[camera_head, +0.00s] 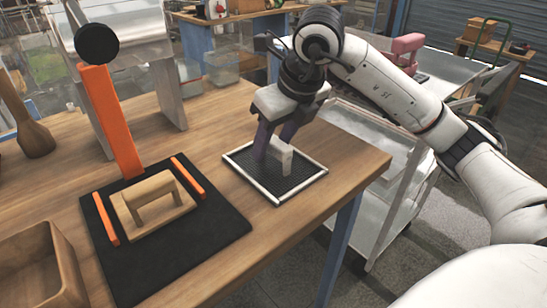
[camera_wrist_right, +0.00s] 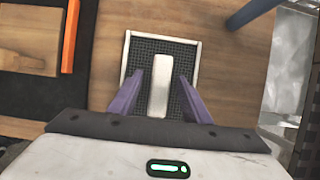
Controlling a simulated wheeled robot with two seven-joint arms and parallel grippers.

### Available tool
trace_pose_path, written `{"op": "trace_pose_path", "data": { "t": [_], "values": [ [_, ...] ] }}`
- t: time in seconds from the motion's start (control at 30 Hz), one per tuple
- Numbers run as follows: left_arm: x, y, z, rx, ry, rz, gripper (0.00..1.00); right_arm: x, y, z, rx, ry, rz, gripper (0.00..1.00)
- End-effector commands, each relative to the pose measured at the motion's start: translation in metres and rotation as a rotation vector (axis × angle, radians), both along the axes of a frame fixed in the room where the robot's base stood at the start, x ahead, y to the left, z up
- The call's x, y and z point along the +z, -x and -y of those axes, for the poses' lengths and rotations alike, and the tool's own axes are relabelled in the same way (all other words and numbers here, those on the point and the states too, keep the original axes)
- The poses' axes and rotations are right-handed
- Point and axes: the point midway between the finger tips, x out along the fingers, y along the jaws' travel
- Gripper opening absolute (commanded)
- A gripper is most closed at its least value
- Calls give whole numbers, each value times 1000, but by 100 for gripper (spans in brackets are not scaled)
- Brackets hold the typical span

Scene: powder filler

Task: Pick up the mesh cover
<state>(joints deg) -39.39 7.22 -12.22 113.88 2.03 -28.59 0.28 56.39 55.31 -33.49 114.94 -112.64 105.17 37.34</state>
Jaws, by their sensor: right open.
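The mesh cover (camera_head: 299,183) is a dark mesh panel with a white frame and a pale upright handle (camera_head: 286,156). It lies flat on the wooden table near its right edge. In the right wrist view the cover (camera_wrist_right: 190,47) is centred, with its handle (camera_wrist_right: 158,86) standing between my fingers. My right gripper (camera_head: 271,152) is over the cover. Its purple fingers are open, one on each side of the handle, with gaps visible in the wrist view (camera_wrist_right: 159,92). My left gripper is not in view.
A black mat (camera_head: 222,232) with a wooden block with a handle (camera_head: 155,205) and orange bars lies to the left. An orange lever (camera_head: 112,120) rises behind it. A wooden box (camera_head: 45,262) stands at the lower left. A metal cart (camera_head: 385,165) is beyond the table's right edge.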

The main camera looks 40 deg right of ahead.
Motion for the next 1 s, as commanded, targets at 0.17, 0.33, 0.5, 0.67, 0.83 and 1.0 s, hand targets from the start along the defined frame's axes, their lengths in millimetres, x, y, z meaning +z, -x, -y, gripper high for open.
{"op": "trace_pose_path", "data": {
  "t": [0.17, 0.33, 0.5, 0.67, 0.83, 1.0],
  "values": [
    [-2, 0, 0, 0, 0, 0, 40, -2, 0, 0, 0, 0, 0, 44],
    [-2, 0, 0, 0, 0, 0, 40, -2, 0, 0, 0, 0, 1, 44],
    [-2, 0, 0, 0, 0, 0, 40, -2, 0, 0, 0, 0, 1, 22],
    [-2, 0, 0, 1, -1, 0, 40, -1, 0, 0, 0, 0, 1, 0],
    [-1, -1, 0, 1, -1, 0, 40, -1, 0, 0, 0, 0, 1, 0],
    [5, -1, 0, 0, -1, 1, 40, 6, 0, 0, 0, -1, 2, 0]
  ]
}}
